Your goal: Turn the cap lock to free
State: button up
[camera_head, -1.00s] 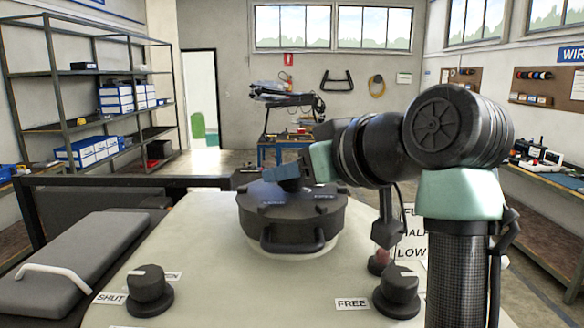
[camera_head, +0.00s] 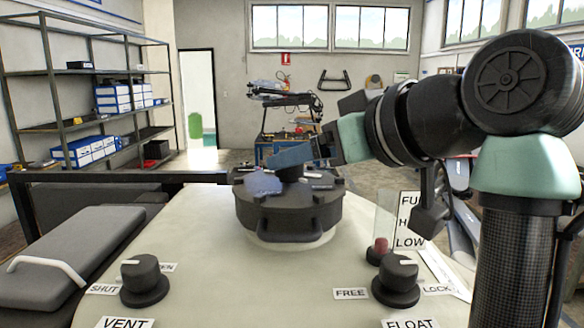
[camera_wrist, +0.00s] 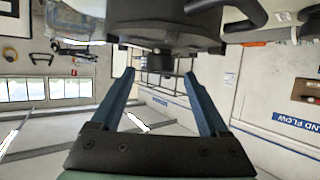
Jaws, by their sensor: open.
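The cap lock is a black knob (camera_head: 397,280) at the front right of the pale drone body, between a FREE label (camera_head: 350,293) on its left and a LOCK label (camera_head: 437,290) on its right. The white mark on its top lies toward the right, LOCK side. The round dark tank cap (camera_head: 288,215) stands behind it, with a handle in front. My gripper (camera_head: 284,158) is open with blue fingers at the cap's small top knob, well away from the lock. In the wrist view my open fingertips (camera_wrist: 160,74) flank that knob (camera_wrist: 160,62); contact cannot be told.
A second black knob (camera_head: 144,280) with SHUT and partly hidden OPEN labels stands at the front left. VENT and FLOAT labels lie at the front edge. The pale surface between the two knobs is clear.

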jog(key=b+v, duration=0.1)
jog(key=v, duration=0.7)
jog(key=shift+s+d+b, duration=0.15)
jog(key=shift+s+b, duration=0.05)
jog(key=shift+b, duration=0.1)
jog(key=shift+r, duration=0.1)
